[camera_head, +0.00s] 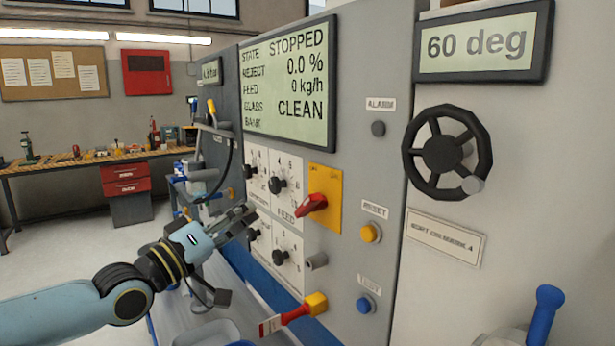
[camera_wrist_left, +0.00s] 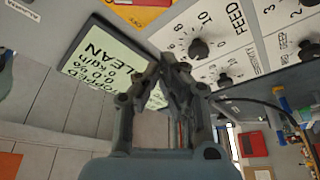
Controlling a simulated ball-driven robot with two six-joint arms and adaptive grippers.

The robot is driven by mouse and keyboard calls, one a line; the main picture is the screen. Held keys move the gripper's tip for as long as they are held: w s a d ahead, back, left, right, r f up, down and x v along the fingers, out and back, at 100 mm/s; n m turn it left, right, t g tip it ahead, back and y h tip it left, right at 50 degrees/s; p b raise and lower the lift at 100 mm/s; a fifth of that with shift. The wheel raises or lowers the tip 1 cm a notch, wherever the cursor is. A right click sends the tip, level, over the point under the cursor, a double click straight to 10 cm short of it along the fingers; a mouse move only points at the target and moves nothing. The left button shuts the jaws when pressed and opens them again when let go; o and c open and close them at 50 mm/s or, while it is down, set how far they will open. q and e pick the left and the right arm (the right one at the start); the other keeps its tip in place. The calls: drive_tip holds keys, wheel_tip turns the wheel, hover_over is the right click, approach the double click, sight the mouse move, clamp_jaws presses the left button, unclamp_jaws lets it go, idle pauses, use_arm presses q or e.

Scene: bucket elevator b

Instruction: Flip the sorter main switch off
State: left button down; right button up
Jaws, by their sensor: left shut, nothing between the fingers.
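The main switch looks like a red rotary handle (camera_head: 312,205) on a yellow plate (camera_head: 325,180), in the middle of the grey panel. The handle is turned at a slant; the small marks on the plate are too small to read. In the left wrist view, the yellow plate (camera_wrist_left: 138,14) and red handle (camera_wrist_left: 150,2) show only at the top edge. My left gripper (camera_head: 248,214) is shut and empty, to the left of the switch and apart from it. It also shows in the left wrist view (camera_wrist_left: 170,62). My right gripper is not in view.
A display (camera_head: 290,85) above reads STOPPED. Several black knobs (camera_head: 280,185) sit left of the switch, with a yellow RESET button (camera_head: 371,233) and blue TEST button (camera_head: 366,304) to its right. A black handwheel (camera_head: 446,152) stands farther right.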

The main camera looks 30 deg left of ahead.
sight(316, 204)
use_arm(q)
drive_tip(key=w+d+b, duration=0.3)
drive_tip(key=w+b, duration=0.4)
drive_tip(key=b, duration=0.1)
drive_tip(key=shift+w+d+r, duration=0.35)
drive_tip(key=shift+r, duration=0.1)
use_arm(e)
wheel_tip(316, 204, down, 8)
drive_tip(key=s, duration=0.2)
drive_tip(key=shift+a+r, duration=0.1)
